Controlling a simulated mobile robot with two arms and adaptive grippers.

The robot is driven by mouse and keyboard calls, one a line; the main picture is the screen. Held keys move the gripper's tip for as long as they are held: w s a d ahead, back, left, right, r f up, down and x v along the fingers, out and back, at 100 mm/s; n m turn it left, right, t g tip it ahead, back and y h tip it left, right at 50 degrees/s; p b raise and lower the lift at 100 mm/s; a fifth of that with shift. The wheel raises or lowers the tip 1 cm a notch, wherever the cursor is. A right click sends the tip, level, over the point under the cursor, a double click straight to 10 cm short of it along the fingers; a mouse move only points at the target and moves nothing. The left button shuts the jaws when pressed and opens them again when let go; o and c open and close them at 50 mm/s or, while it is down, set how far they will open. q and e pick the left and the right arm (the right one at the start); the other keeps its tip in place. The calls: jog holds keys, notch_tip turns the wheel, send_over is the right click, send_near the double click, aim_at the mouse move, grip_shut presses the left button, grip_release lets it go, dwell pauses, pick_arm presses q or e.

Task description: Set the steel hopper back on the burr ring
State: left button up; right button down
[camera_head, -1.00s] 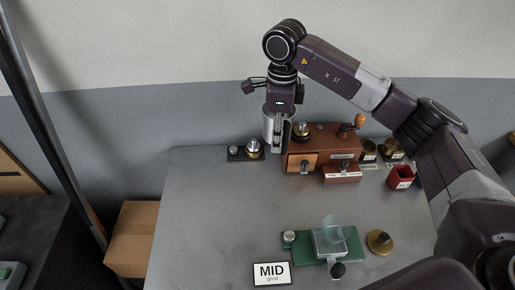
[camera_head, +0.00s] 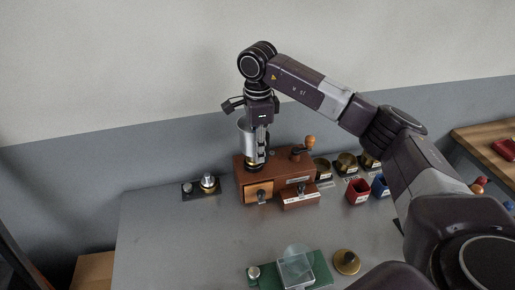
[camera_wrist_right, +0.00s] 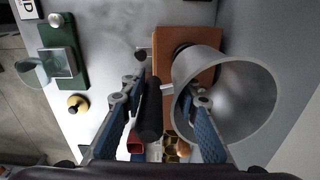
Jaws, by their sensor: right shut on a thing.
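My right gripper (camera_head: 262,128) is shut on the steel hopper, a grey open-topped cup with a dark side handle. The hopper (camera_head: 246,137) is roughly upright over the left part of the brown wooden grinder (camera_head: 240,178). The brass burr ring (camera_head: 254,165) shows just below it on the grinder top. I cannot tell whether the two touch. In the right wrist view the hopper's open mouth (camera_wrist_right: 255,100) faces the camera, and its dark handle (camera_wrist_right: 150,110) lies between the fingers of the gripper (camera_wrist_right: 165,95). My left gripper is not in view.
The grinder's wooden-knobbed crank (camera_head: 309,142) stands right of the hopper. A black plate with a steel knob (camera_head: 208,181) lies to the left. Brass cups (camera_head: 346,162), a red box (camera_head: 358,191) and a blue box (camera_head: 380,186) stand to the right.

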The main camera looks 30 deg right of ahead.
jog(key=shift+f+b, duration=1.5)
jog(key=shift+f, duration=0.8)
jog(key=shift+f+b, duration=0.3)
jog(key=shift+f, duration=0.2)
jog(key=shift+f+b, duration=0.65)
jog(key=shift+f, duration=0.1)
jog(key=shift+r, duration=0.1)
jog(key=shift+r+p, duration=0.3)
jog(key=shift+r, duration=0.05)
dwell(1.2)
